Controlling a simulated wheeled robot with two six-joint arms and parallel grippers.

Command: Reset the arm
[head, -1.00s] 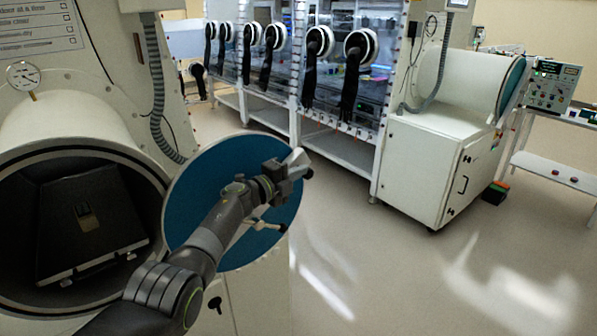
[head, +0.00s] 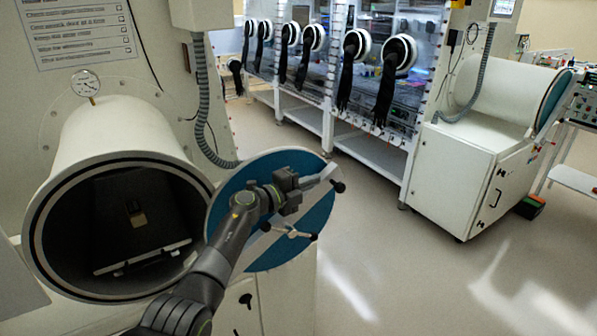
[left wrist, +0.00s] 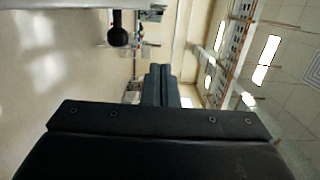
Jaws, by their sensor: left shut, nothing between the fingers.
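My left arm comes up from the bottom of the head view, and its gripper (head: 328,176) is in front of the blue round door (head: 262,250) of the near antechamber. The gripper is shut and empty. It overlaps the door's upper right edge and handle area in the picture; whether it touches them I cannot tell. In the left wrist view the shut fingers (left wrist: 160,86) point towards open room, with ceiling lights beyond. My right gripper is not in view.
The near antechamber (head: 120,135) stands open at left, with a tray (head: 145,258) and a small tan item (head: 138,220) inside. A row of gloveboxes (head: 330,75) runs behind, and a second antechamber (head: 495,92) is at right.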

